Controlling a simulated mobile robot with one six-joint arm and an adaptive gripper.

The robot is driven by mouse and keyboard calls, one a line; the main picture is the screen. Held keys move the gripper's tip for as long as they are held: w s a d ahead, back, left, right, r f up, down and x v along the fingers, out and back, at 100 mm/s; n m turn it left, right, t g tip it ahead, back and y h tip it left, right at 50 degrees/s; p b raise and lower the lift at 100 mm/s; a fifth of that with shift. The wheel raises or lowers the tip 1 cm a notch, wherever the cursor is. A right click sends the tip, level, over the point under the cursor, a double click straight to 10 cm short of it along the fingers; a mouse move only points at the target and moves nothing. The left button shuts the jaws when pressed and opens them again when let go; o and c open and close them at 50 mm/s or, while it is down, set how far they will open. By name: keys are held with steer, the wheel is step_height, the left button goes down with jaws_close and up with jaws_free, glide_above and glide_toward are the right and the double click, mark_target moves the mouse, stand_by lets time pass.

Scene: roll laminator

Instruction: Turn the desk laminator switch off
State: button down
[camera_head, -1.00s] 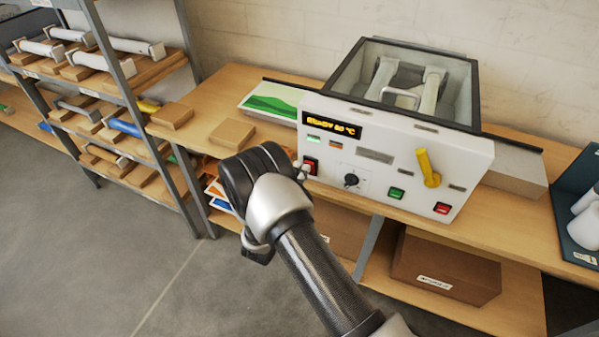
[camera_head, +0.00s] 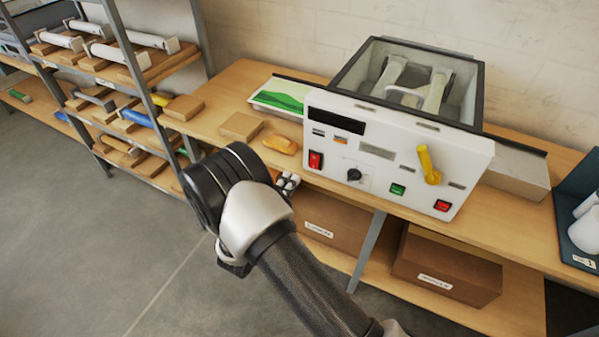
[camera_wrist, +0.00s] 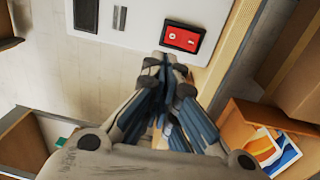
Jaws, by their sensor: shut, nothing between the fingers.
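The desk laminator (camera_head: 395,152) is a white-fronted box with an open top, standing on the wooden bench. Its red rocker switch (camera_head: 316,160) is at the left of the front panel. The switch also shows in the wrist view (camera_wrist: 183,38), just beyond the fingertips, with white marks on it. The display (camera_head: 337,115) is dark. My gripper (camera_head: 288,183) is shut and empty, left of and below the switch, apart from it in the head view. In the wrist view my gripper (camera_wrist: 174,62) has its fingertips together just below the switch.
The panel also has a black knob (camera_head: 354,174), a green button (camera_head: 397,189), a red button (camera_head: 442,205) and a yellow lever (camera_head: 428,166). A yellow-orange object (camera_head: 281,144) lies left of the laminator. Boxes (camera_head: 446,266) sit on the lower shelf.

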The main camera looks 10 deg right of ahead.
steer(key=s+a, duration=0.1)
steer(key=s+a+r, duration=0.1)
steer(key=s, duration=0.1)
steer(key=shift+s, duration=0.1)
stand_by(0.4)
